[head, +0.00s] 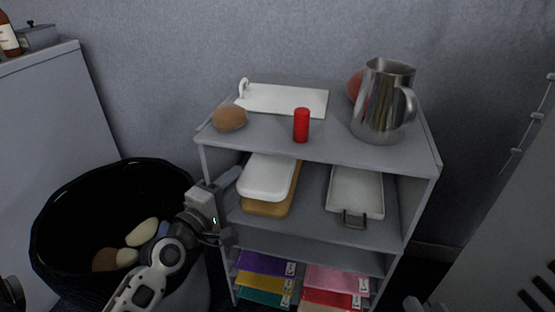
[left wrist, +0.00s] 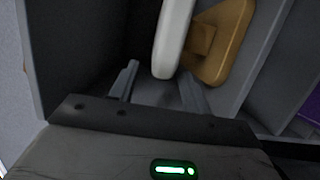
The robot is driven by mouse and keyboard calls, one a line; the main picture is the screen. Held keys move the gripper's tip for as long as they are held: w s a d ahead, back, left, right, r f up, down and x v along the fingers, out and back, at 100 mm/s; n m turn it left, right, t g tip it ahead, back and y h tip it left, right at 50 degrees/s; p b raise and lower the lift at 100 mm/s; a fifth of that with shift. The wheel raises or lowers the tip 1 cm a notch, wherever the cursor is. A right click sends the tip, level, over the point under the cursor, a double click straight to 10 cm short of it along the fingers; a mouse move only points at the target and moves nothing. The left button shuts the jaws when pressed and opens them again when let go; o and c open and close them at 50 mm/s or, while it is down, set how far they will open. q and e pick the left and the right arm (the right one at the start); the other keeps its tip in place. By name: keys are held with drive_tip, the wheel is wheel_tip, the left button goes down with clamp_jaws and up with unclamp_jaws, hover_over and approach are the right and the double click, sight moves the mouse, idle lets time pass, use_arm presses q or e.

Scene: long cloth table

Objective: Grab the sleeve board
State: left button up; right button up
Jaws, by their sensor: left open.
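The sleeve board has a white padded top (head: 268,178) over a tan wooden base (head: 266,208). It lies on the middle shelf of the grey rack, at the left, with one end towards the front. In the left wrist view, the rounded end of its white top (left wrist: 167,62) is just beyond my fingers, with the wooden base (left wrist: 222,45) to its right. My left gripper (head: 229,184) is open and empty at the rack's left front, with its fingers (left wrist: 158,88) on either side of the line to that end. Only a grey tip of my right gripper (head: 415,304) shows at the bottom edge.
The rack's left side panel (left wrist: 48,60) is close to my left gripper. A metal-handled white tray (head: 356,190) shares the shelf. A steel pitcher (head: 380,105), red cylinder (head: 301,125), brown object (head: 229,118) and white board (head: 285,100) are on top. A black bin (head: 65,215) stands left.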

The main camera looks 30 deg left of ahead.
sight(246, 172)
use_arm(q)
drive_tip(key=w, duration=0.3)
drive_tip(key=shift+w+d+b, duration=0.2)
drive_tip(key=shift+w+b, duration=0.15)
drive_tip(key=shift+w, duration=0.05)
drive_tip(key=shift+w+f, duration=0.1)
drive_tip(key=shift+w, duration=0.2)
drive_tip(key=shift+c, duration=0.4)
use_arm(e)
drive_tip(key=shift+a+r+y, duration=0.15)
drive_tip(key=shift+r+y, duration=0.1)
drive_tip(key=shift+y, duration=0.05)
use_arm(q)
clamp_jaws()
drive_tip(key=shift+r, duration=0.25)
drive_tip(key=shift+r, duration=0.1)
use_arm(e)
drive_tip(key=shift+r, duration=0.1)
